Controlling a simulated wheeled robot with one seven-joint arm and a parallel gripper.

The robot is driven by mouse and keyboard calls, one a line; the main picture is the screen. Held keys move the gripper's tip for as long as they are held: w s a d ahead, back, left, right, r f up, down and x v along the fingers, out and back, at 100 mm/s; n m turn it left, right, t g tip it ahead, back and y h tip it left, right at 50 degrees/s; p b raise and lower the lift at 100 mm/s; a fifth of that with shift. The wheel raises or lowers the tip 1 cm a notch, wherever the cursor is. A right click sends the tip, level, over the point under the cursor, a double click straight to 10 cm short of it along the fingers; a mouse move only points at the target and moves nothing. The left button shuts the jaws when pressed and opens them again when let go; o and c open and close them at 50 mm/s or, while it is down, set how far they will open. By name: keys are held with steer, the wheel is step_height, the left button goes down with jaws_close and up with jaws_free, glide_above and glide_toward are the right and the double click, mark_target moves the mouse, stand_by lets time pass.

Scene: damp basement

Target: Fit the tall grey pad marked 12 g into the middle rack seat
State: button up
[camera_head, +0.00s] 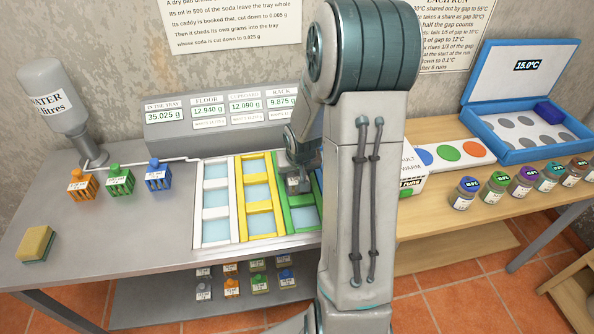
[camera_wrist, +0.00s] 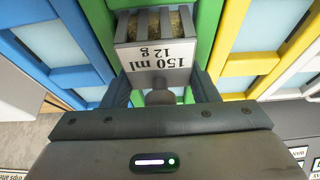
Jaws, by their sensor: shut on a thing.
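The tall grey pad, marked 150 ml 12 g, shows in the wrist view (camera_wrist: 155,58) with its slatted top and yellowish filling. My gripper (camera_wrist: 162,90) is shut on it, with a dark finger on either side of its knob. In the head view my gripper (camera_head: 292,172) is over the green rack (camera_head: 285,228), partly hidden by my arm. The pad lies between the green rails, around the middle of that rack. I cannot tell whether it is seated or held just above. The green rack's lower seat (camera_head: 301,217) is empty and pale blue.
A white rack (camera_head: 201,205) and a yellow rack (camera_head: 241,205) stand left of the green one. A blue rack (camera_head: 319,185) is mostly hidden behind my arm. Orange (camera_head: 82,186), green (camera_head: 120,181) and blue (camera_head: 158,176) caddies and a sponge (camera_head: 35,244) stand further left.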

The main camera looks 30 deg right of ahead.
steer(key=shift+f, duration=0.1)
steer(key=o, duration=1)
steer(key=shift+r, duration=0.4)
steer(key=p+v, duration=0.1)
steer(key=v, duration=1)
steer(key=s+a+r+n, duration=0.1)
steer(key=s+a+r, duration=0.1)
steer(key=s+a, duration=0.2)
steer(key=s+a+r+n, duration=0.1)
steer(key=s+a+r, duration=0.2)
steer(key=s, duration=0.4)
steer(key=s+a+r+n+y, duration=0.1)
steer(key=s+a+r, duration=0.2)
steer(key=s+a, duration=0.3)
steer(key=shift+s+a+r+g, duration=0.1)
steer(key=shift+s+r+g, duration=0.05)
steer(key=shift+g, duration=0.25)
